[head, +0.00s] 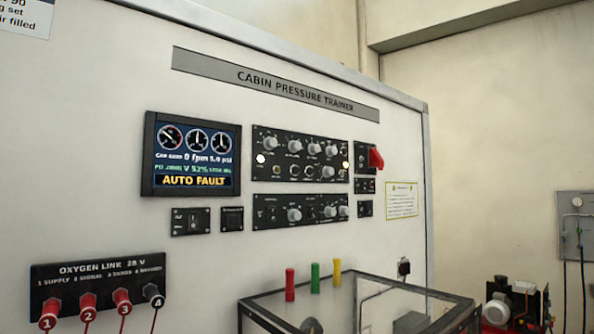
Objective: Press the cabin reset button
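The cabin pressure trainer panel (150,70) is a white upright board with a grey title strip. Its display (191,155) reads "AUTO FAULT" in yellow below three gauges. Two black control panels with knobs, an upper one (300,178) and a lower one (275,214), sit right of the display. Small black modules, one with a switch (191,222) and another beside it (232,219), are below the display. More small modules (365,208) sit under a red guard (376,158) at the right. The small labels are unreadable, so I cannot tell which control is cabin reset. My gripper is not in view.
Machinery (515,305) stands at lower right.

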